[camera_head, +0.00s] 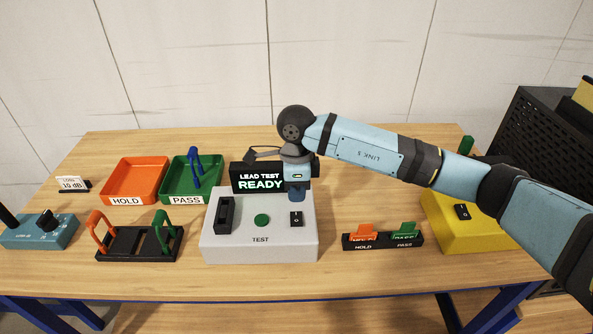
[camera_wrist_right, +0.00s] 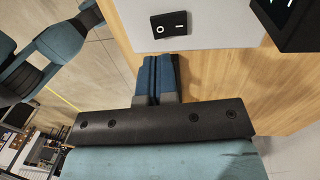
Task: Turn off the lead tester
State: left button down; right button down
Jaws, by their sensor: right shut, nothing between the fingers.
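The lead tester (camera_head: 225,247) is a light grey box marked TEST, with a dark slot on its left, a green round button (camera_head: 262,220) and a black rocker switch (camera_head: 296,219) on its right. The display (camera_head: 258,181) behind it is lit and reads LEAD TEST READY. My right gripper (camera_head: 297,197) is shut and empty, pointing down just behind the rocker switch; contact cannot be told. In the right wrist view the rocker switch (camera_wrist_right: 168,25), marked O and I, lies just beyond the shut fingertips (camera_wrist_right: 158,60). My left gripper is not in view.
An orange HOLD tray (camera_head: 108,183) and a green PASS tray (camera_head: 172,199), with a blue lead in it, stand back left. A black rack (camera_head: 135,245) with orange and green leads and a teal knob box (camera_head: 35,237) are left. A tag holder (camera_head: 345,242) and yellow box (camera_head: 450,235) are right.

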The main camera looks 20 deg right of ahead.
aim_at(297, 220)
jog(key=f, duration=0.2)
jog(key=f+p, duration=0.1)
jog(key=f, duration=0.3)
jog(key=shift+s+a+f, duration=0.1)
jog(key=shift+s+a, duration=0.05)
jog(key=shift+s, duration=0.25)
jog(key=shift+f, duration=0.1)
jog(key=shift+s+f+t+b, duration=0.15)
jog(key=shift+f+t+b, duration=0.35)
jog(key=shift+b, duration=0.55)
jog(key=shift+s+r, duration=0.1)
jog(key=shift+r, duration=0.1)
jog(key=shift+f, duration=0.1)
